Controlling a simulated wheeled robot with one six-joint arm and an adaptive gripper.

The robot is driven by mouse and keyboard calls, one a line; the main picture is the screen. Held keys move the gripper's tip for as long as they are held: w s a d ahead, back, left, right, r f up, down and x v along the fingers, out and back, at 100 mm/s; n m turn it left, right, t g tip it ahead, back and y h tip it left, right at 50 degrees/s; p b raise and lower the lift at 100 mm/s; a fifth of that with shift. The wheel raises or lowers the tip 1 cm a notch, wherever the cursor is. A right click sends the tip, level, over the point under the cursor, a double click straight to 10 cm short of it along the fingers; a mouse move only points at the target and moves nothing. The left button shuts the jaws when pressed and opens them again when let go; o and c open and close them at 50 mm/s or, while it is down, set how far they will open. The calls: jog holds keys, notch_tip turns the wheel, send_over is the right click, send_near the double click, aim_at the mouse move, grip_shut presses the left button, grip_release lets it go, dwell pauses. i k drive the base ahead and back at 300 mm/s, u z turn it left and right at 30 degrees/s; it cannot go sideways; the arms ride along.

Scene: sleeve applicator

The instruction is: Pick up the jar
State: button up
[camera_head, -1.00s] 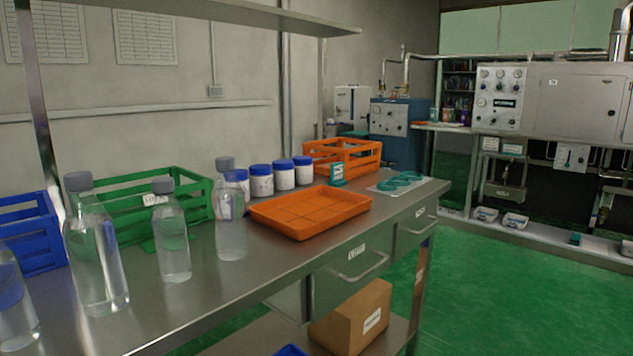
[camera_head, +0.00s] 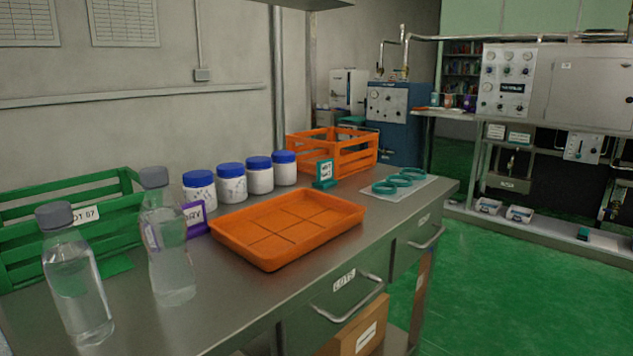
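Several white jars with blue lids stand in a row on the steel bench, behind the orange tray. From left to right I see a first jar (camera_head: 200,193), a second jar (camera_head: 231,184), a third jar (camera_head: 259,176) and a fourth jar (camera_head: 284,169). All are upright, with dark marks on at least some of their sides. The frames do not show which one the task means. My gripper is not in view.
An orange divided tray (camera_head: 288,228) lies before the jars. Clear bottles (camera_head: 166,245) with grey caps stand at left, by a green crate (camera_head: 75,232). An orange crate (camera_head: 332,152), a small teal sign (camera_head: 324,174) and teal rings (camera_head: 385,187) sit farther right. Green floor (camera_head: 500,270) is open at right.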

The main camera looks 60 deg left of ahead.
aim_at(198, 184)
jog(key=z, duration=0.3)
jog(key=k, duration=1.25)
jog(key=u, duration=1.75)
jog(key=i, duration=0.35)
